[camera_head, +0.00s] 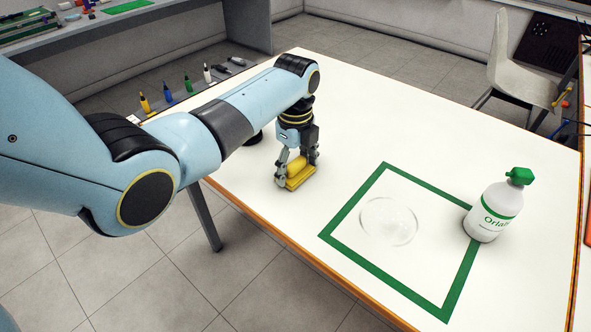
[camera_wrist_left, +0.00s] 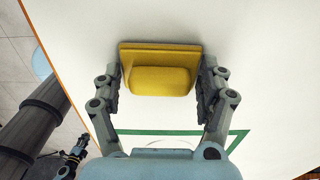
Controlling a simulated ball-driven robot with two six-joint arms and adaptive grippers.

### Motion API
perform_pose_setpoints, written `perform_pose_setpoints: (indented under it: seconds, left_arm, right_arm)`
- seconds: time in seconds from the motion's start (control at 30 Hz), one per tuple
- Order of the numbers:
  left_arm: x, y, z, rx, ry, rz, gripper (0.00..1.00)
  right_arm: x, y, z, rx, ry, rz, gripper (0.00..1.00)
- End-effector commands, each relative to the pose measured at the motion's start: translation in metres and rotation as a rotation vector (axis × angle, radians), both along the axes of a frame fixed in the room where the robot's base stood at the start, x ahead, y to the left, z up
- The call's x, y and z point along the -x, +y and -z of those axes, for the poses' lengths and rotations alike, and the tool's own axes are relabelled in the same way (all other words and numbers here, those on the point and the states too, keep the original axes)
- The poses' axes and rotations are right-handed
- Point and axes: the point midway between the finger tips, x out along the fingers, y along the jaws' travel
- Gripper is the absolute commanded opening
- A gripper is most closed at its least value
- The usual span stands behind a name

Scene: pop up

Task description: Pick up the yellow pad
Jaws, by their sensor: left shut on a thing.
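The yellow pad (camera_head: 297,175) is a flat yellow base with a rounded raised grip, near the left edge of the white table. My left gripper (camera_head: 297,179) points down over it with a finger on each side. In the left wrist view the pad (camera_wrist_left: 160,70) lies between the two fingers (camera_wrist_left: 161,85), which are shut on the ends of its grip. The pad is on or very close to the table top; I cannot tell which. My right gripper is not clearly shown in the head view.
A green square outline (camera_head: 346,210) on the table holds a clear round patch (camera_head: 388,222). A white bottle with a green cap (camera_head: 493,207) stands at its right side. A white chair (camera_head: 522,62) is behind the table. The table's far middle is clear.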

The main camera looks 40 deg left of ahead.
Motion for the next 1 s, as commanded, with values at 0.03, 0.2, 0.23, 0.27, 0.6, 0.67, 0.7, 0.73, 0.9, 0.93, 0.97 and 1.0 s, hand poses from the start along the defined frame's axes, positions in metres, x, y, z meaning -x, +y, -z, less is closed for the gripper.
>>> perform_pose_setpoints:
  seconds: [0.03,0.2,0.23,0.27,0.6,0.67,0.7,0.73,0.9,0.93,0.97,1.0]
  left_arm:
    - [0.000,0.000,0.000,0.000,0.000,0.000,0.49]
    - [0.000,0.000,0.000,0.000,0.000,0.000,0.43]
    - [0.000,0.000,0.000,0.000,0.000,0.000,0.43]
    - [0.000,0.000,0.000,0.000,0.000,0.000,0.43]
    - [-0.001,0.000,-0.028,-0.001,-0.004,0.000,0.43]
    - [-0.002,0.001,-0.040,-0.002,-0.005,0.000,0.43]
    - [0.000,-0.004,-0.046,0.001,-0.003,0.002,0.43]
    - [0.003,-0.012,-0.049,0.004,-0.003,0.003,0.43]
    - [0.019,-0.050,-0.073,0.005,-0.003,0.002,0.43]
    - [0.021,-0.056,-0.077,0.004,-0.004,0.002,0.43]
    - [0.024,-0.063,-0.081,0.005,-0.003,0.002,0.43]
    - [0.027,-0.070,-0.086,0.005,-0.003,0.001,0.43]
  right_arm:
    - [0.000,0.000,0.000,0.000,0.000,0.000,0.00]
    - [0.000,0.000,0.000,0.000,0.000,0.000,0.00]
    - [0.000,0.000,0.000,0.000,0.000,0.000,0.00]
    - [0.000,0.000,0.000,0.000,0.000,0.000,0.00]
    - [-0.001,0.000,-0.006,0.000,-0.001,0.000,0.00]
    - [-0.001,0.000,-0.009,0.000,-0.001,0.000,0.00]
    - [-0.001,0.000,-0.010,0.000,-0.002,0.000,0.00]
    - [-0.001,0.000,-0.011,0.000,-0.002,0.000,0.00]
    - [-0.002,0.001,-0.017,-0.001,-0.003,0.001,0.00]
    - [-0.002,0.001,-0.018,-0.001,-0.003,0.001,0.00]
    - [-0.002,0.001,-0.019,-0.001,-0.003,0.001,0.00]
    - [-0.002,0.001,-0.020,-0.001,-0.004,0.001,0.00]
